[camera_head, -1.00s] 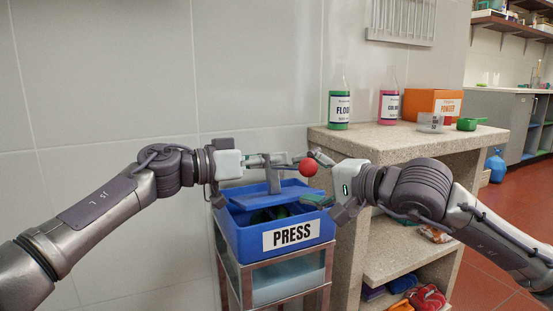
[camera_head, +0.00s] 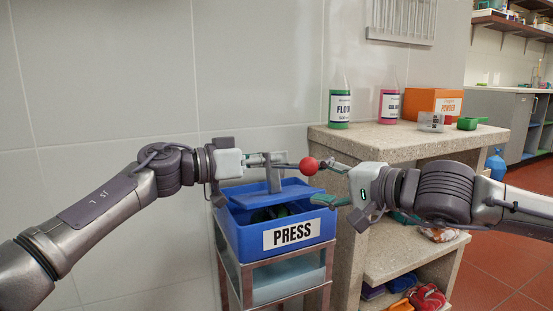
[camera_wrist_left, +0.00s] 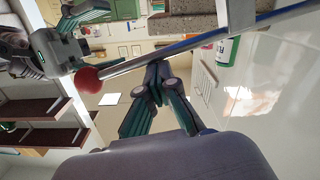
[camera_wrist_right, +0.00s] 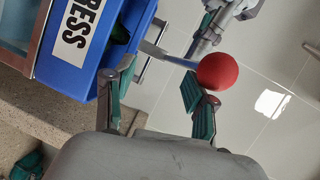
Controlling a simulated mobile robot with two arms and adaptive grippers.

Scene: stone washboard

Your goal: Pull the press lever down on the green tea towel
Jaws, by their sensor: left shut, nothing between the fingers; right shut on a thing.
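The press lever is a grey metal bar ending in a red ball knob (camera_head: 309,166), roughly level above the blue PRESS box (camera_head: 245,239). Dark green material, perhaps the tea towel (camera_head: 262,215), shows inside the box under a blue-grey plate (camera_head: 250,191); most of it is hidden. My left gripper (camera_wrist_left: 155,80) is shut, beside the lever bar (camera_wrist_left: 140,61), with nothing between its fingers. My right gripper (camera_wrist_right: 155,92) is at the knob end; its fingers look apart, one close by the red ball (camera_wrist_right: 217,71), the other lower near the box. I cannot make out anything held.
The box stands on a metal-framed stand (camera_head: 285,265). A stone shelf unit (camera_head: 375,142) is close on the right, with a green bottle (camera_head: 340,108), a pink bottle (camera_head: 389,105), an orange box (camera_head: 432,101) and a green scoop (camera_head: 470,123) on top. The tiled wall is behind.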

